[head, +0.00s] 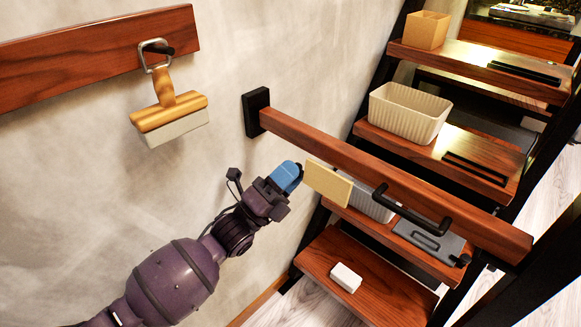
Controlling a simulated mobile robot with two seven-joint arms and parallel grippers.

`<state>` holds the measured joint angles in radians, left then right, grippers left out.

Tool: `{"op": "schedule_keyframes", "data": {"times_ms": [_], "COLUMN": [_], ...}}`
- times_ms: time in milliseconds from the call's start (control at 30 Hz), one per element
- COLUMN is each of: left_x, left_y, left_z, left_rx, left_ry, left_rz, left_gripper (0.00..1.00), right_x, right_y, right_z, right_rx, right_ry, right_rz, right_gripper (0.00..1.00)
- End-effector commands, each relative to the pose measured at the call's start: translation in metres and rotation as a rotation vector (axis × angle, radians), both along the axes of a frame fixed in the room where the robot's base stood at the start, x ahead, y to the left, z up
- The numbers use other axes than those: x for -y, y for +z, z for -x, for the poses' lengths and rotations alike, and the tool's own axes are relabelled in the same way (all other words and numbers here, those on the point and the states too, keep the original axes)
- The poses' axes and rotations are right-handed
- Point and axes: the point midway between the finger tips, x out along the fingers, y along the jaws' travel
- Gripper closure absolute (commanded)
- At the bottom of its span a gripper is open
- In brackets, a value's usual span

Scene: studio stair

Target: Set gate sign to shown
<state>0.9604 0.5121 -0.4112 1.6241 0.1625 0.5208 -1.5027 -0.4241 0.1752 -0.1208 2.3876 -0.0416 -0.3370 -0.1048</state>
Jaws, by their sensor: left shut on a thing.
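The gate (400,180) is a reddish wooden bar that runs from a black bracket on the wall down to the right, across the stairs. A black handle (410,212) sits on its right part. The gate sign (328,184) is a plain pale-yellow panel at the bar's lower edge, left of the handle. I see no writing on its visible face. My left gripper (287,177), with blue fingertips, is shut on the sign at its left edge. The exact contact is partly hidden by the fingers. My right gripper is not in view.
Wooden stair treads behind the bar hold a ribbed cream bin (408,112), a tan box (426,30), a grey bin (362,198), a dark grey case (430,238) and a small white block (346,277). A wooden-handled brush (168,110) hangs from a wall rail (90,60).

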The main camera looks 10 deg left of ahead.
Motion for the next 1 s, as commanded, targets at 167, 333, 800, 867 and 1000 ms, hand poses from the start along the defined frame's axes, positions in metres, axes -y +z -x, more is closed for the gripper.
{"op": "schedule_keyframes", "data": {"times_ms": [167,333,800,867,1000], "left_x": [-0.004,-0.006,-0.01,-0.01,-0.011], "left_y": [0.019,0.021,0.019,0.018,0.015], "left_z": [0.004,0.007,0.014,0.014,0.015], "left_rx": [-0.073,-0.161,-0.338,-0.351,-0.368], "left_ry": [0.002,0.002,0.0,0.0,-0.001], "left_rz": [-0.071,-0.134,-0.253,-0.261,-0.27], "left_gripper": [0.93,0.93,0.93,0.93,0.93], "right_x": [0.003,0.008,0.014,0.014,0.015], "right_y": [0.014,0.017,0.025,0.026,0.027], "right_z": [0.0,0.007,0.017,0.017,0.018], "right_rx": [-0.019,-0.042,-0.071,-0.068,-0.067], "right_ry": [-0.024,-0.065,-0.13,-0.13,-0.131], "right_rz": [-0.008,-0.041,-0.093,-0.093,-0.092], "right_gripper": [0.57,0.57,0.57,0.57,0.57]}}
